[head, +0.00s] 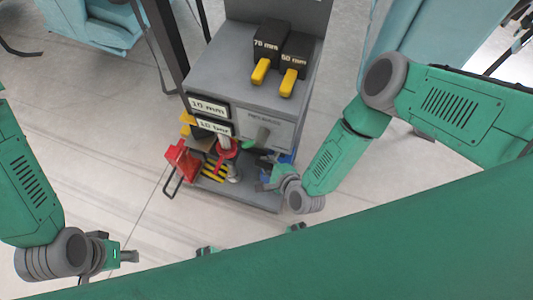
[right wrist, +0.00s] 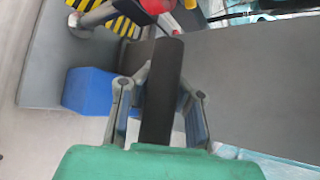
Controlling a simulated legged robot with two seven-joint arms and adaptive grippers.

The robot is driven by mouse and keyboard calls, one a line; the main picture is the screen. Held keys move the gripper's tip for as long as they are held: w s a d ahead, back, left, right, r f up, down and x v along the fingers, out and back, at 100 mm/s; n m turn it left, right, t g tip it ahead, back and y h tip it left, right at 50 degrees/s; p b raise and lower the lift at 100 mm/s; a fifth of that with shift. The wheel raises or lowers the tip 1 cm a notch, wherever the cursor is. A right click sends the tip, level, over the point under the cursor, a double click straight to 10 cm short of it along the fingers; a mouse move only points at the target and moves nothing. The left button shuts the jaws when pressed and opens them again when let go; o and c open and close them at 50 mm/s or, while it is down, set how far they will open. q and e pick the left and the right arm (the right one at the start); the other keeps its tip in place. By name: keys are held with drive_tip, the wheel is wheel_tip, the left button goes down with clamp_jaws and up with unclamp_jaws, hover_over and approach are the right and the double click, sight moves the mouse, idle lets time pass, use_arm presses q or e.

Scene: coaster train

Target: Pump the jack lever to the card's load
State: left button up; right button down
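The jack stands at the lower front of a grey machine cart, with a red part (head: 224,148) above a yellow-and-black striped base (head: 214,172). In the right wrist view, a dark lever handle (right wrist: 162,85) runs between the fingers of my right gripper (right wrist: 163,88), which appear to close on it from both sides. In the head view, my right gripper (head: 268,178) is at the cart's lower right, and the lever there is mostly hidden. Two labels (head: 208,106) read 10 mm and what looks like 10 bar. My left gripper (head: 128,256) is away from the cart, its finger opening unclear.
Two black blocks marked 70 mm (head: 268,40) and 50 mm (head: 296,50), with yellow handles, sit on the cart top (head: 225,70). A red object (head: 182,160) stands left of the jack. A blue block (right wrist: 88,92) lies beside the gripper. The floor at left is clear.

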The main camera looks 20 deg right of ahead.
drive_tip(key=s+a+f+n+t+b, duration=0.1)
drive_tip(key=s+a+f+b, duration=0.1)
drive_tip(key=s+f+b, duration=0.1)
drive_tip(key=shift+a+f, duration=0.25)
drive_tip(key=shift+f, duration=0.55)
drive_tip(key=c, duration=1.4)
unclamp_jaws()
drive_tip(key=shift+d, duration=0.1)
drive_tip(key=shift+o, duration=0.2)
drive_tip(key=shift+d, duration=0.1)
drive_tip(key=shift+r, duration=0.1)
drive_tip(key=v, duration=1.1)
drive_tip(key=shift+s, duration=0.45)
